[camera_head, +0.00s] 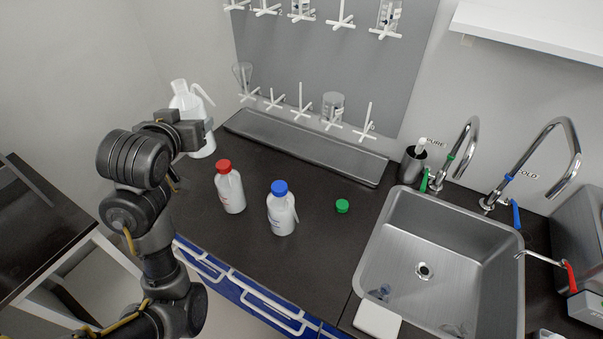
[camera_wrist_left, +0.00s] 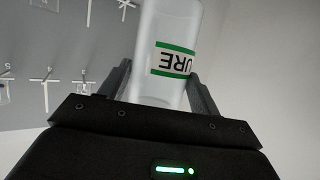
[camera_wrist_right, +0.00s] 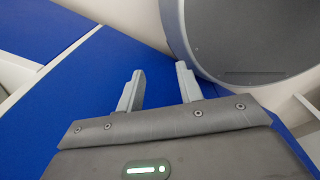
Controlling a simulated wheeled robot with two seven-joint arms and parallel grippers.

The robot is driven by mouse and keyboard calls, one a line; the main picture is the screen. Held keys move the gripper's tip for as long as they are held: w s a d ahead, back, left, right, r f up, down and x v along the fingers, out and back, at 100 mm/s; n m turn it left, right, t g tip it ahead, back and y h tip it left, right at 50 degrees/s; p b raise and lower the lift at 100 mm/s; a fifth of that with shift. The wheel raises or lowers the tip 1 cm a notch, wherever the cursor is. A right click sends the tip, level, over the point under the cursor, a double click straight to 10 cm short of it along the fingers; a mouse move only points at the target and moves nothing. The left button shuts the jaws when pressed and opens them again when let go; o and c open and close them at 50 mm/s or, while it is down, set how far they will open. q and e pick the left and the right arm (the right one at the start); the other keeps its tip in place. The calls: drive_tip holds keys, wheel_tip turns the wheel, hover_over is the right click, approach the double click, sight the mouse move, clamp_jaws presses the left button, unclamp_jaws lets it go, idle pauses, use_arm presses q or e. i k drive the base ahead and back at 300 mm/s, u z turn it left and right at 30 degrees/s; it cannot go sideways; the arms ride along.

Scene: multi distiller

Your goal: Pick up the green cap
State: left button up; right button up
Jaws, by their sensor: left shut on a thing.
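The green cap (camera_head: 342,206) lies on the dark counter, right of the blue-capped bottle and left of the sink. My left gripper (camera_wrist_left: 160,78) is shut on a translucent white wash bottle (camera_wrist_left: 168,25) with green bands and a label whose visible letters read "URE". In the head view this wash bottle (camera_head: 201,141) is at the left end of the counter, partly hidden by my left arm. I cannot tell whether its base touches the counter. My right gripper (camera_wrist_right: 158,85) is open and empty, with its fingers apart; it is outside the head view.
A red-capped bottle (camera_head: 230,190) and a blue-capped bottle (camera_head: 282,212) stand on the counter (camera_head: 310,185). A metal sink (camera_head: 440,245) with taps is at the right. A drip tray (camera_head: 300,145) and a peg board (camera_head: 335,70) with glassware are behind. Blue panels (camera_wrist_right: 85,95) surround my right gripper.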

sight(342, 205)
drive_tip(key=z, duration=1.7)
drive_tip(key=k, duration=1.05)
drive_tip(key=u, duration=1.1)
drive_tip(key=i, duration=0.5)
